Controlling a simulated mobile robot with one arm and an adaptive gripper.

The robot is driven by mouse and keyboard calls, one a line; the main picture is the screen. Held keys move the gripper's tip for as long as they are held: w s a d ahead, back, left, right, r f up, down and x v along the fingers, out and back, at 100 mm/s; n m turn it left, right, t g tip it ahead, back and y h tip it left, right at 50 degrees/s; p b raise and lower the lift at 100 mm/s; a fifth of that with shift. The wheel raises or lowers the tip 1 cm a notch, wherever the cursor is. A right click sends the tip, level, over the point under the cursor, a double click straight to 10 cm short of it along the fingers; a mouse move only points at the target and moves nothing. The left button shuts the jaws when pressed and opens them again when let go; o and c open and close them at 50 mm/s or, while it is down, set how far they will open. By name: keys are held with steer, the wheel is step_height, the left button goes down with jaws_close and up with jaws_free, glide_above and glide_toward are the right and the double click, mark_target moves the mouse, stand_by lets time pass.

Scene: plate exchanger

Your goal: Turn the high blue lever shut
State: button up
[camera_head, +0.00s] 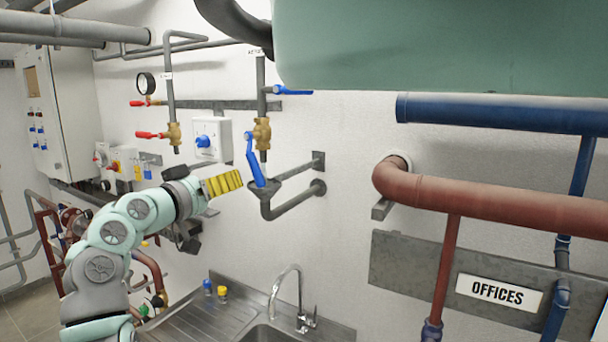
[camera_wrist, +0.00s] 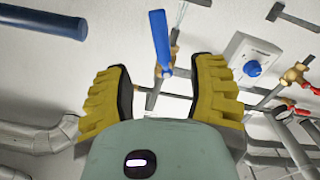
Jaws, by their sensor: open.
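A blue lever (camera_head: 254,160) slants down from a brass valve (camera_head: 262,133) on a vertical grey pipe. A second blue lever (camera_head: 292,91) lies level, higher on the same pipe, pointing right. My gripper (camera_head: 238,184), with yellow fingers, is beside the lower end of the slanting lever. In the wrist view my gripper (camera_wrist: 162,72) is open, its fingers wide apart. A blue lever (camera_wrist: 161,40) shows in the gap between them, reaching past the fingertips. I cannot tell whether either finger touches it.
A white box with a blue knob (camera_head: 204,141) is left of the valve. Red levers (camera_head: 148,135) and a gauge (camera_head: 146,83) are further left. A sink with a tap (camera_head: 290,295) is below. A large green tank (camera_head: 440,45) overhangs the upper right.

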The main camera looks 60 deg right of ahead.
mark_target(254, 173)
steer(key=d+p, duration=0.4)
steer(key=d, duration=0.2)
steer(key=shift+w+d+r, duration=0.1)
steer(key=shift+d, duration=0.1)
steer(key=shift+w+d+r, duration=0.1)
steer(key=shift+d, duration=0.25)
steer(key=shift+w+d+f+p, duration=0.1)
steer(key=shift+d+p, duration=0.45)
steer(key=shift+d, duration=0.45)
steer(key=shift+w+d+f+p, duration=0.1)
steer(key=shift+d+p, duration=0.4)
steer(key=shift+d, duration=0.45)
jaws_close()
